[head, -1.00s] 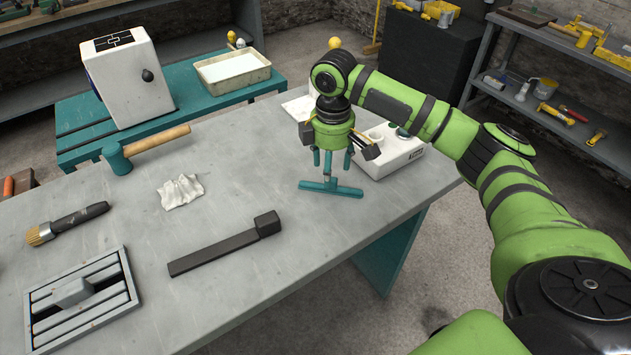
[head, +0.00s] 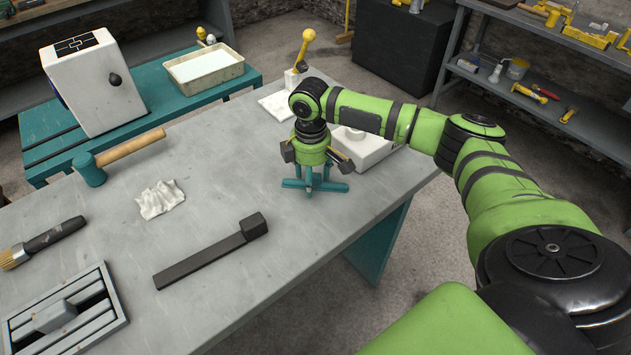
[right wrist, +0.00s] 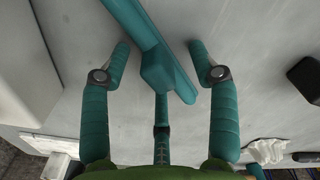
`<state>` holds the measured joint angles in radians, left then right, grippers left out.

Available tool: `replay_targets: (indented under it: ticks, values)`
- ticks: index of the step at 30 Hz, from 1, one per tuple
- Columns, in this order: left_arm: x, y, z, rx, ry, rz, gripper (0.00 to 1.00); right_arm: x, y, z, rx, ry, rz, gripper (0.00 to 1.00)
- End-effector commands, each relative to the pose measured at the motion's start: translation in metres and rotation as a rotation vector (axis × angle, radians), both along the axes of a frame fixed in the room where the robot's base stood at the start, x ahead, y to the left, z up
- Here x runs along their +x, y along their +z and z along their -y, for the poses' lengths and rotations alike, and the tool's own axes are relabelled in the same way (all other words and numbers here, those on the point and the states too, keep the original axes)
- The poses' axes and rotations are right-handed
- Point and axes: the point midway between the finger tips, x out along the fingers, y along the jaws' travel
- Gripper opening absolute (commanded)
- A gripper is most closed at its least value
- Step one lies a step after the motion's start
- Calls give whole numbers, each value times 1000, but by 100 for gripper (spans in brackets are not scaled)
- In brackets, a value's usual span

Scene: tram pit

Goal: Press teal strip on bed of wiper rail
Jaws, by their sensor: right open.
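The teal strip (head: 336,187), a flat bar with a raised block at its middle, lies near the right edge of the grey table. My right gripper (head: 312,180) is above it, pointing down with open teal fingers. In the right wrist view the strip (right wrist: 135,25) runs diagonally between the spread fingers, its raised block between them, not clamped. A dark rail (head: 205,258) with a block at its far end lies to the left, its long flat bed bare. The rail's end block (right wrist: 305,80) shows at the right of the right wrist view. My left gripper is out of view.
A white unit (head: 368,150) stands close behind my right gripper. A crumpled white cloth (head: 160,200), a mallet (head: 125,152), a brush (head: 45,242) and a slatted grey frame (head: 70,315) lie to the left. The table around the rail is clear.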

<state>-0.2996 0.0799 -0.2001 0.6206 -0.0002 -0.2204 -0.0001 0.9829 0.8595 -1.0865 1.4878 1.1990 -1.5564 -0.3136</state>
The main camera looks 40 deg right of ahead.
Motion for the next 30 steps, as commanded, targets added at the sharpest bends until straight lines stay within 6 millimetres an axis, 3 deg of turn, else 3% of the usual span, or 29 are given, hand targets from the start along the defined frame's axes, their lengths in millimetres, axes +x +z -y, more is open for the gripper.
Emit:
replay_targets:
  ticks: [1,2,5,6,20,28,30]
  values:
    - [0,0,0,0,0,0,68,0,0,0,0,0,0,61]
    - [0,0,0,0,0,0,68,0,0,0,0,1,0,53]
    - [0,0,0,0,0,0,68,0,0,0,0,1,0,13]
    - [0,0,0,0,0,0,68,0,0,0,0,1,0,5]
    - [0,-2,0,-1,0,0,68,0,4,-1,2,0,1,4]
    - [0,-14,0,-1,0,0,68,1,38,0,1,1,5,4]
    - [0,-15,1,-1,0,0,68,-10,45,3,0,0,0,4]
